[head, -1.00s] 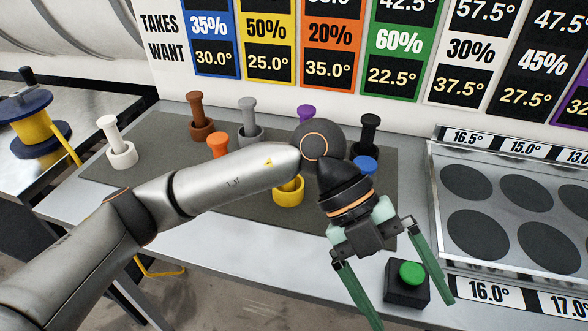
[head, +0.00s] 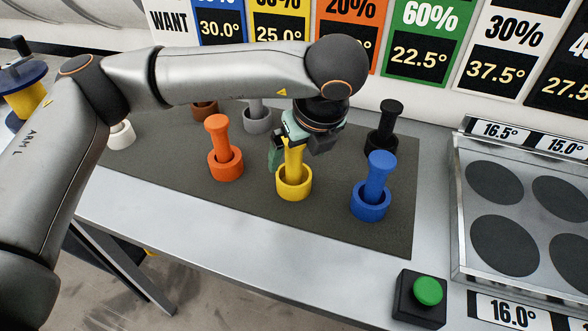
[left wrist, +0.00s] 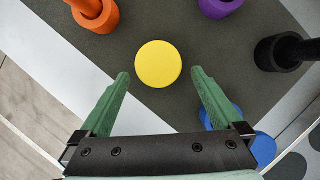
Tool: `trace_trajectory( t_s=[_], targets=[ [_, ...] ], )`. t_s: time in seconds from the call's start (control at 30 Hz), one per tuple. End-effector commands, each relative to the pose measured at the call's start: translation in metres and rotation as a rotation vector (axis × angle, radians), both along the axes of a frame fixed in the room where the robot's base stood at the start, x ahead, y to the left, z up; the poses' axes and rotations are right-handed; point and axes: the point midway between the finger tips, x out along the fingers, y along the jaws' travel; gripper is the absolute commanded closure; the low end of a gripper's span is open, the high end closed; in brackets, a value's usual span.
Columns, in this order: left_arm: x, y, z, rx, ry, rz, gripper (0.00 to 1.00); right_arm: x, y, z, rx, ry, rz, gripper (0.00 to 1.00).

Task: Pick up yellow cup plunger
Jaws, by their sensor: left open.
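The yellow cup plunger (head: 293,163) stands upright in its yellow cup (head: 294,186) on the dark mat. In the left wrist view its round yellow top (left wrist: 158,64) lies between the fingertips and slightly beyond them. My left gripper (head: 290,148) is open over the plunger; it also shows in the left wrist view (left wrist: 160,76), a finger on each side with gaps. The gripper and wrist hide the plunger's top in the head view. My right gripper is not in view.
Orange (head: 223,148) and blue (head: 374,186) plungers stand in cups on either side of the yellow one. A black plunger (head: 386,125) stands behind. A green button (head: 428,291) is at front right, beside a metal tray (head: 461,235) with dark round spots. The dark mat's front is clear.

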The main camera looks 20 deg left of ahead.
Motion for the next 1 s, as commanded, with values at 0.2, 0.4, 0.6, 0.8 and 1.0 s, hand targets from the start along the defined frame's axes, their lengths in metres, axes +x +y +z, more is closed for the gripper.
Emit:
trace_trajectory(
  t_s=[0.2, 0.4, 0.6, 0.8, 1.0],
  targets=[
    [0.004, 0.005, -0.016, 0.001, 0.003, 0.001, 0.00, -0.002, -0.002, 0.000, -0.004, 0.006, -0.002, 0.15],
    [0.013, 0.013, -0.044, 0.000, 0.003, 0.001, 0.00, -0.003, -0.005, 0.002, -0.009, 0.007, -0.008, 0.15],
    [0.016, 0.015, -0.055, -0.001, 0.001, -0.002, 0.00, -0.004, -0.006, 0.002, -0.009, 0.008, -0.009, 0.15],
    [0.016, 0.015, -0.055, -0.002, 0.001, -0.001, 0.05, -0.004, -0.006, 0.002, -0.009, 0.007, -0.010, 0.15],
    [0.016, 0.015, -0.055, -0.001, 0.001, -0.002, 0.27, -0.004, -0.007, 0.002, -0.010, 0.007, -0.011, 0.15]
  ],
)
